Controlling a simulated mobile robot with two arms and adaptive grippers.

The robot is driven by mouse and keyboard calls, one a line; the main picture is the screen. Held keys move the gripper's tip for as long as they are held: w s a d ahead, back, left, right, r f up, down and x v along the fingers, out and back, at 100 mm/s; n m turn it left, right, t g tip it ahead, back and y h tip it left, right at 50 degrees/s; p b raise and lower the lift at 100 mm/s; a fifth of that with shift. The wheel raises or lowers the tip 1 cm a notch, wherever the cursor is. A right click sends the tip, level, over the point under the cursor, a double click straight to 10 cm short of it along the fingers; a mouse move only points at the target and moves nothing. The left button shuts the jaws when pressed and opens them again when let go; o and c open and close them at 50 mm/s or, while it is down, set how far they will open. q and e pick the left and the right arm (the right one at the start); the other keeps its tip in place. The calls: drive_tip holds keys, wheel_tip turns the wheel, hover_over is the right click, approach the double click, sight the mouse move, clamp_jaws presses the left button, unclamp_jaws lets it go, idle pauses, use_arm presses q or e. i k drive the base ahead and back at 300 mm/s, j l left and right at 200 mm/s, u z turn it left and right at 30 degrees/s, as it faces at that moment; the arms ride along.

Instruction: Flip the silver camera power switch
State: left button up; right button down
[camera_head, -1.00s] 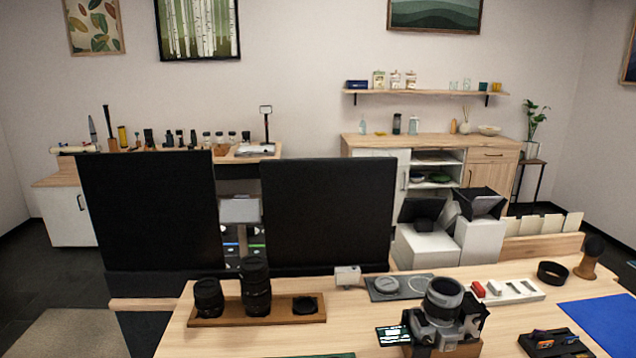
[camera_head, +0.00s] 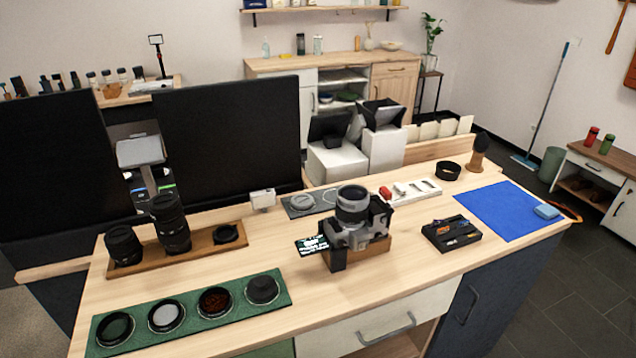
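The silver camera (camera_head: 347,230) with a black grip and a large grey-and-black lens (camera_head: 352,204) stands on a small wooden block (camera_head: 368,250) near the middle of the table. The lens points upward. The power switch is too small to make out. Neither of my grippers is in the head view.
On the wooden table (camera_head: 290,240) are a tray with two black lenses (camera_head: 190,251), a green mat with several round filters (camera_head: 240,292), a black tray (camera_head: 452,234) and a blue mat (camera_head: 507,212). Black panels (camera_head: 232,130) stand behind. Bare wood lies in front of the camera.

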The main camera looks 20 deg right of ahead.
sight(391, 211)
drive_tip(key=i+l+z, duration=0.1)
drive_tip(key=z, duration=0.35)
drive_tip(key=i+l+z, duration=0.1)
drive_tip(key=l+z, duration=0.15)
drive_tip(key=z, duration=0.15)
